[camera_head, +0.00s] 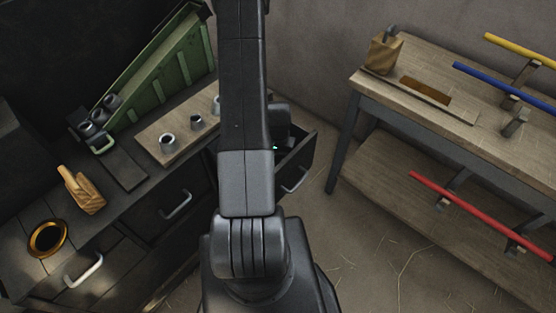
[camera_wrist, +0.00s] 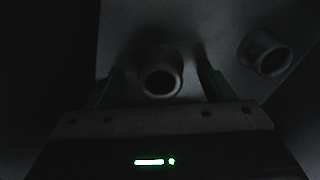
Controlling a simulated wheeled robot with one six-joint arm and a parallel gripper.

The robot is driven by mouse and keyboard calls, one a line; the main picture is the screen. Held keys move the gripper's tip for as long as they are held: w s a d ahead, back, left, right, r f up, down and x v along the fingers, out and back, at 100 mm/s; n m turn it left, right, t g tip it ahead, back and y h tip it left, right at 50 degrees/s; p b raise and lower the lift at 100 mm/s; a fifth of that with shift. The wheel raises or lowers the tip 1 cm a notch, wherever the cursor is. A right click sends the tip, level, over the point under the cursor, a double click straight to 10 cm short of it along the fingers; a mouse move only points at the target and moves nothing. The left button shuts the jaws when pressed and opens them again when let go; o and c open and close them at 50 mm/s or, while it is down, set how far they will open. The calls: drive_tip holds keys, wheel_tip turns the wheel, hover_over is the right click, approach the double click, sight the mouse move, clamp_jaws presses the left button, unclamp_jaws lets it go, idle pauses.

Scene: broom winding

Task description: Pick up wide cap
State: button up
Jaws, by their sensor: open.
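In the wrist view my gripper (camera_wrist: 160,72) is open, with one finger on each side of a dark ring-shaped cap (camera_wrist: 161,80). The cap stands on a pale surface and shows a round hole; I see gaps between it and both fingers. A second similar cap (camera_wrist: 266,52) lies to the right, outside the fingers. The view is very dark, so I cannot tell which cap is the wide one. In the head view my arm hides the caps at the gripper; only a green light shows by the open drawer (camera_head: 312,158).
Grey caps (camera_head: 168,143) stand on a wooden board (camera_head: 152,133) on the dark workbench. A green slanted rack (camera_head: 160,75), a wooden block (camera_head: 84,190) and a gold-rimmed ring (camera_head: 48,238) are also there. A table (camera_head: 440,75) with coloured rods stands right.

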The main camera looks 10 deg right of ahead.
drive_tip(key=shift+c, duration=0.4)
drive_tip(key=c, duration=1)
drive_tip(key=shift+o, duration=0.2)
drive_tip(key=shift+r, duration=0.1)
